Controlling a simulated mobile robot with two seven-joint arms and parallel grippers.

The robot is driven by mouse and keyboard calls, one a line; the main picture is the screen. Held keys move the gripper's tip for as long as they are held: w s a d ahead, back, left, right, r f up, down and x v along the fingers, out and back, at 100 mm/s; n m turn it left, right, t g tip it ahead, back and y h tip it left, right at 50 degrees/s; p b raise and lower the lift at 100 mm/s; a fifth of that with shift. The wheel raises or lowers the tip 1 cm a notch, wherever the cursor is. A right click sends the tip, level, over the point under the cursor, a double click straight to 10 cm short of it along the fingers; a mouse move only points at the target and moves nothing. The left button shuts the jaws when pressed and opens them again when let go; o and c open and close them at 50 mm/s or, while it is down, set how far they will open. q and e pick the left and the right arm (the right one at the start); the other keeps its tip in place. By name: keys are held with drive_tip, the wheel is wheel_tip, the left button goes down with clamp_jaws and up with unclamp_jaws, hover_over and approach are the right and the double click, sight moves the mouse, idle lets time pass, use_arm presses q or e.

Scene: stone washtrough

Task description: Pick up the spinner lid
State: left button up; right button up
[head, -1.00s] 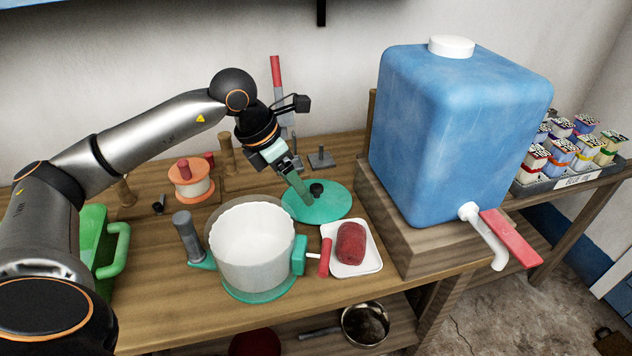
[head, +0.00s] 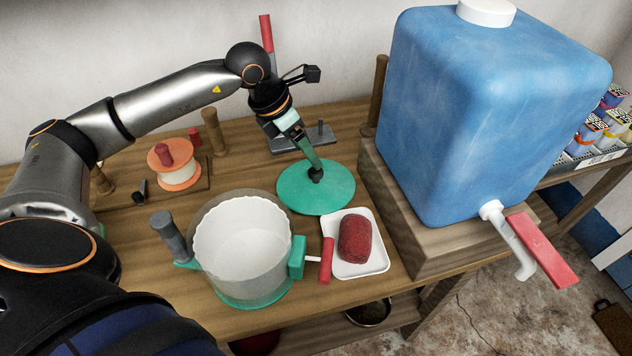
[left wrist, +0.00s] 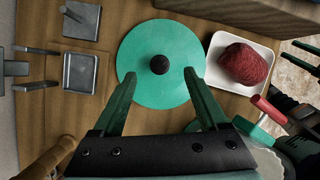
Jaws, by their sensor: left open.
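The spinner lid (head: 300,190) is a flat green disc with a small black knob (head: 316,174) at its middle. It lies on the wooden bench behind the spinner bowl (head: 240,245). The lid also shows in the left wrist view (left wrist: 150,88), with its knob (left wrist: 159,65) between and just beyond the fingertips. My left gripper (head: 315,168) is open over the lid at the knob; its green fingers (left wrist: 160,77) stand apart on either side, with nothing held. The nearer finger partly covers the knob in the head view.
A white tray (head: 378,265) with a dark red lump (head: 355,238) stands right of the bowl. The bowl's red-handled crank (head: 326,262) reaches toward it. A big blue water container (head: 480,110) on a wooden stand (head: 425,240) bounds the right. An orange spool (head: 175,168) is at the left.

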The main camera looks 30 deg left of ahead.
sight(315, 170)
use_arm(q)
drive_tip(key=x, duration=0.7)
drive_tip(key=shift+s+a, duration=0.15)
drive_tip(key=shift+a, duration=0.05)
clamp_jaws()
idle(0.4)
drive_tip(key=shift+r, duration=0.1)
